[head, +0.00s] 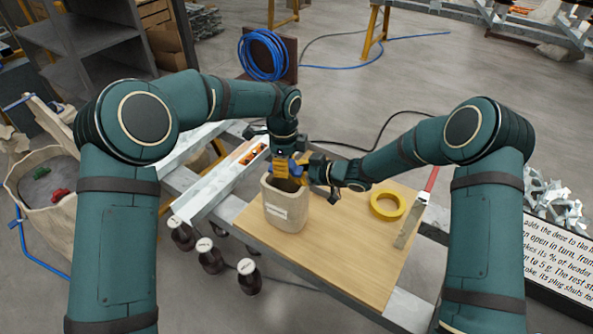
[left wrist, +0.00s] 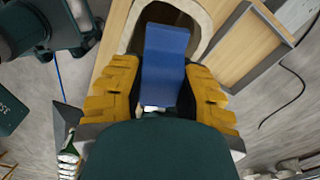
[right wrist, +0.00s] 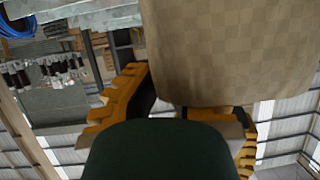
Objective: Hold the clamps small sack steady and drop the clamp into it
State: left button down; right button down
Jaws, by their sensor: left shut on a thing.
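The small beige sack (head: 286,212) stands upright on the wooden board, its mouth facing up and a pale label on its front. My left gripper (head: 287,174) points down over the mouth, shut on the blue clamp (head: 297,168). In the left wrist view the clamp (left wrist: 166,62) sits between the yellow fingers, with the sack's rim (left wrist: 203,17) beyond it. My right gripper (head: 317,172) is at the sack's upper right side. In the right wrist view its fingers are apart, and the sack's cloth (right wrist: 232,50) hides part of one finger; I cannot tell whether they touch it.
The wooden board (head: 345,262) carries a yellow tape roll (head: 387,204) and a red-handled tool (head: 415,218) at right. Dark bottles (head: 210,258) stand at the front left. A metal channel (head: 218,172) lies left of the sack. A large sack (head: 45,215) stands at far left.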

pick_arm(q)
jog(key=c, duration=0.7)
grip_release()
jog(key=shift+f, duration=0.2)
jog(key=shift+o, duration=0.2)
notch_tip(320, 180, up, 12)
pick_arm(e)
jog(key=c, duration=1.1)
grip_release()
jog(key=shift+o, duration=0.2)
jog(key=shift+d, duration=0.1)
